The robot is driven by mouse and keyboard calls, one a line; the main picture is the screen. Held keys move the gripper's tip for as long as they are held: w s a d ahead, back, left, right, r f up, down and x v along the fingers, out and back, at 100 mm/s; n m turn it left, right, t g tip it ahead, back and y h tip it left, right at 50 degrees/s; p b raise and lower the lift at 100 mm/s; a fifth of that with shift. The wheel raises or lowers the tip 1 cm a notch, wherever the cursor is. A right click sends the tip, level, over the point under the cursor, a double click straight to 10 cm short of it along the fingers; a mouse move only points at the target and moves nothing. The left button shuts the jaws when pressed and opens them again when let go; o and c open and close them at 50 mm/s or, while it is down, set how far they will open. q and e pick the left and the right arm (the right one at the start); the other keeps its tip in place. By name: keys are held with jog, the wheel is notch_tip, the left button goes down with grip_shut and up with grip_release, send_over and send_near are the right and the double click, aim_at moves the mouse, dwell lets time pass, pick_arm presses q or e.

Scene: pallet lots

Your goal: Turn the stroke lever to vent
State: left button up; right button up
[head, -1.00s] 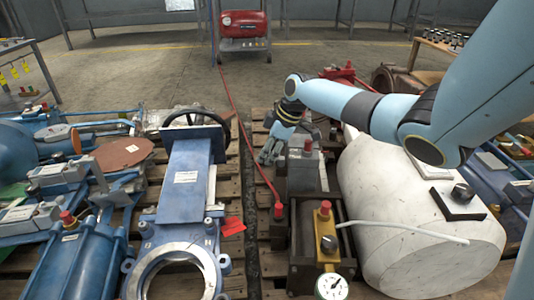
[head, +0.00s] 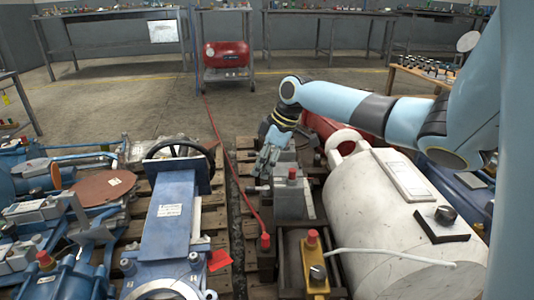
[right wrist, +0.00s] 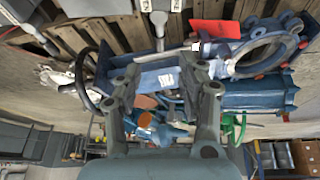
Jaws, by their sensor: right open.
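A grey block with a red cap (head: 292,195) stands on the right-hand pallet. A short lever with a dark grip (head: 256,189) sticks out from its left side; I take it for the stroke lever, but no vent marking is readable. My right gripper (head: 268,162) points down just behind and above this lever, apart from it. In the right wrist view, my right gripper (right wrist: 167,72) has its fingers spread with nothing held between them. A pale stem with a grey end (right wrist: 158,25) shows beyond the fingertips there, possibly the same lever. My left gripper is out of view.
A blue gate valve with a black handwheel (head: 172,205) lies on the left pallet. A white tank (head: 385,205) sits close at right. A yellow-topped block with a red cap (head: 314,262) stands in front. A red hose (head: 222,150) runs between the pallets. Floor behind is open.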

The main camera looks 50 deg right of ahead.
jog(key=v, duration=0.4)
jog(key=shift+s+r, duration=0.1)
jog(key=shift+r, duration=0.1)
dwell(0.4)
